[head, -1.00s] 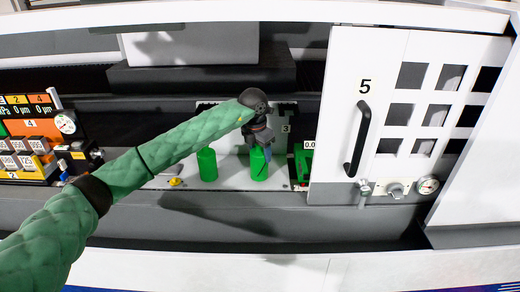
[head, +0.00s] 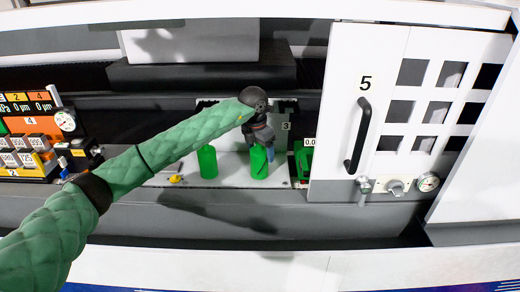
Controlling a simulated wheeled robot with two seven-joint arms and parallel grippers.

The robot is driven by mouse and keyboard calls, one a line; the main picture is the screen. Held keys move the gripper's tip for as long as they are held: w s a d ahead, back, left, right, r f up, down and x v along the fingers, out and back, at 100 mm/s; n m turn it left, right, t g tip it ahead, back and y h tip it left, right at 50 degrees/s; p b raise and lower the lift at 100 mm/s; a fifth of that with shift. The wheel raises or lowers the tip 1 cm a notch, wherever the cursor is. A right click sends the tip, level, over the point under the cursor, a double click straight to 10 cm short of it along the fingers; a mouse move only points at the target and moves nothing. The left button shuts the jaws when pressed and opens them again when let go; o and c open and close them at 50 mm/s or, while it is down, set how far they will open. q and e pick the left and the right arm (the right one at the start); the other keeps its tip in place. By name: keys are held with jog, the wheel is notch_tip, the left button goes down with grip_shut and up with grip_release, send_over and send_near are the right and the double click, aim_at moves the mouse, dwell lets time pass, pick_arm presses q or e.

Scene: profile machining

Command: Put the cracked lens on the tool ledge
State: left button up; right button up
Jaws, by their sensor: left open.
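A green bottle-shaped piece with a dark slanting line like a crack (head: 259,166) stands upright on the pale ledge (head: 232,173); it is the only piece with a crack-like mark. My left gripper (head: 268,150) is open at its top, with a finger showing at its upper right. Whether the fingers touch it is hard to tell. A similar plain green piece (head: 208,163) stands to its left on the same ledge. My right gripper is not in view.
A white door (head: 335,110) with a black handle marked 5 stands right of the ledge. A green item (head: 304,160) sits beside its edge. A small yellow object (head: 175,179) lies at the ledge's left. A panel with gauges (head: 30,140) is at far left.

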pick_arm(q)
jog(key=shift+r, duration=0.2)
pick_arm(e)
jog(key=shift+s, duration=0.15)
pick_arm(q)
jog(key=shift+r, duration=0.45)
notch_tip(320, 180, up, 11)
jog(key=s+a+b, duration=0.1)
jog(key=b, duration=0.2)
jog(key=shift+a+b, duration=0.15)
jog(key=shift+b, duration=0.25)
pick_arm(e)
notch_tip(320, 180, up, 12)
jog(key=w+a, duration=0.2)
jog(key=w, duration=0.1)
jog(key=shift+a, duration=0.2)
pick_arm(q)
jog(key=shift+s+f, duration=0.1)
